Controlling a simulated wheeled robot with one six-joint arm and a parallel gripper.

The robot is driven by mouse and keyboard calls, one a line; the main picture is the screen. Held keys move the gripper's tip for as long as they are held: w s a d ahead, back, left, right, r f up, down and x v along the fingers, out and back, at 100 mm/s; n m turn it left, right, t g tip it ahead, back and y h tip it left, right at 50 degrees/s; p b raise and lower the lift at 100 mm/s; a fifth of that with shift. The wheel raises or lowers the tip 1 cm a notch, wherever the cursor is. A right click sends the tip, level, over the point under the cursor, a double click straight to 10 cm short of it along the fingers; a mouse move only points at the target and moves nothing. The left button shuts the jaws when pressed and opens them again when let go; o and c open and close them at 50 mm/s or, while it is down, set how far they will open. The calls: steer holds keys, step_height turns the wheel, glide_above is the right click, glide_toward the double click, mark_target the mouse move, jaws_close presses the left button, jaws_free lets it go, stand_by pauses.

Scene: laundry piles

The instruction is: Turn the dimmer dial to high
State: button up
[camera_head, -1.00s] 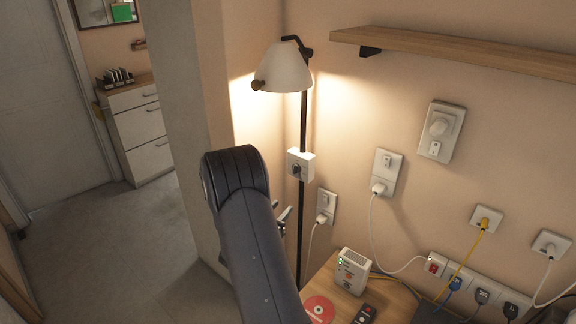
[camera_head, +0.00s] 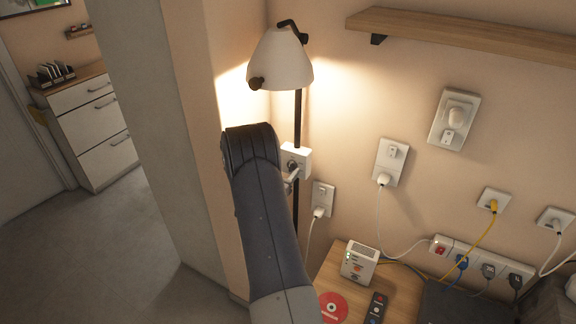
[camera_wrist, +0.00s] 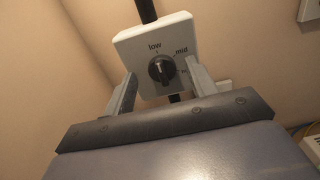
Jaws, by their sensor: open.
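The dimmer is a white box (camera_head: 302,155) on the black pole of a lamp. In the wrist view the box (camera_wrist: 138,42) is tilted and carries a round dark dial (camera_wrist: 161,69). The label "low" is above the dial and "mid" is at its upper right. A third label at the right is mostly hidden by a finger. I cannot clearly tell where the dial points. My gripper (camera_wrist: 161,76) is open, with one finger on each side of the dial. I see no clear contact. In the head view my arm partly hides the gripper.
The lamp's white shade (camera_head: 281,60) hangs above the box. A wooden shelf (camera_head: 460,40) is on the wall at upper right. Outlets with cords and a wooden table (camera_head: 400,287) are at the right. A wall corner (camera_head: 200,130) stands close left of my arm.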

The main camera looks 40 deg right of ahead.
steer(key=shift+x, duration=0.85)
steer(key=c, duration=1)
